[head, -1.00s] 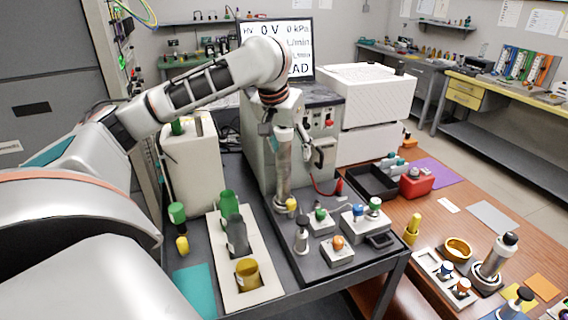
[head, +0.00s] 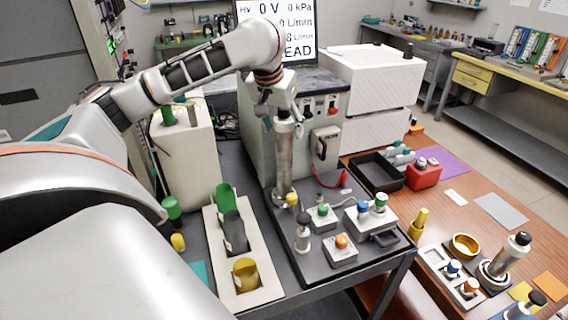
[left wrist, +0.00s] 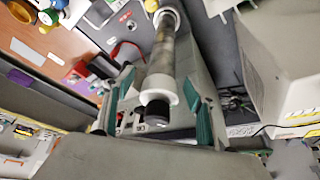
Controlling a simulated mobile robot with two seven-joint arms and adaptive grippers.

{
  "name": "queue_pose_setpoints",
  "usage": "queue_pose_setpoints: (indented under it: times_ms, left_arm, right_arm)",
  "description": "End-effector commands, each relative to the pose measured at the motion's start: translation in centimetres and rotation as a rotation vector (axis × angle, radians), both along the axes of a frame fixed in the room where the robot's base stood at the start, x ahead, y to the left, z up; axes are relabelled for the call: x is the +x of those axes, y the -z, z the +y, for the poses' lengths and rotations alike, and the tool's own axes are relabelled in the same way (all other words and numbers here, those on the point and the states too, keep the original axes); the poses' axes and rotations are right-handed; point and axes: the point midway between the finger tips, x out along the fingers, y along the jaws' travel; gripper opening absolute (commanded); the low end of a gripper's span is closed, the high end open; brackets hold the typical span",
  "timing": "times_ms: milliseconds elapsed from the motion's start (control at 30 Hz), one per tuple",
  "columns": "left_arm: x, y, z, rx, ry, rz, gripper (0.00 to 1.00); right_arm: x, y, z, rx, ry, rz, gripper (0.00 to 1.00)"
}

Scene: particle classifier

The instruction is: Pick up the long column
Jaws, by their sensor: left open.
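The long column (head: 284,160) is a tall, slim metal cylinder standing upright on the dark base plate in front of the grey cabinet. My left gripper (head: 281,105) is at its upper end in the head view. In the left wrist view, the column (left wrist: 160,68) has a pale collar and a dark end cap and lies between the teal-padded fingers of my left gripper (left wrist: 155,112). The fingers are open, with visible gaps on both sides of it. My right gripper is not in view.
The base plate (head: 320,268) also carries a small dark-capped post and several knobbed modules. A cream rack (head: 264,290) with green, grey and yellow cups stands to the left. The grey cabinet (head: 300,145) is close behind the column; a black tray (head: 376,176) is to the right.

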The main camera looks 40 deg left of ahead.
Motion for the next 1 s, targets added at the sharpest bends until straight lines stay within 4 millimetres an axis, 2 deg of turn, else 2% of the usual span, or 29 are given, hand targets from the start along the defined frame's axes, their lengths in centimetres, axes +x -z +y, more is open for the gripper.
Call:
queue_pose_setpoints:
  times_ms: [33, 200, 533, 733, 767, 1000]
  left_arm:
    - [0.2, 0.9, 0.2, -0.002, -0.001, 0.006, 0.56]
    - [1.1, 2.8, 0.5, -0.002, -0.001, 0.003, 0.56]
    - [1.3, 3.2, 0.6, -0.001, 0.001, 0.0, 0.56]
    - [1.3, 3.3, 0.6, 0.0, 0.001, 0.001, 0.04]
    - [1.3, 3.3, 0.6, 0.0, 0.001, 0.001, 0.0]
    - [1.4, 2.9, 0.7, 0.0, 0.0, -0.007, 0.0]
  right_arm:
    - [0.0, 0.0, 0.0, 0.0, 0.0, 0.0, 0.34]
    - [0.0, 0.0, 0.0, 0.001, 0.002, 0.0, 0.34]
    - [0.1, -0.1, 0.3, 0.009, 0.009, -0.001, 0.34]
    - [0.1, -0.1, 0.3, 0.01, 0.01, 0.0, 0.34]
    - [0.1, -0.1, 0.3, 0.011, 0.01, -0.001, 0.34]
    - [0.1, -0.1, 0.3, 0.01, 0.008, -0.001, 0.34]
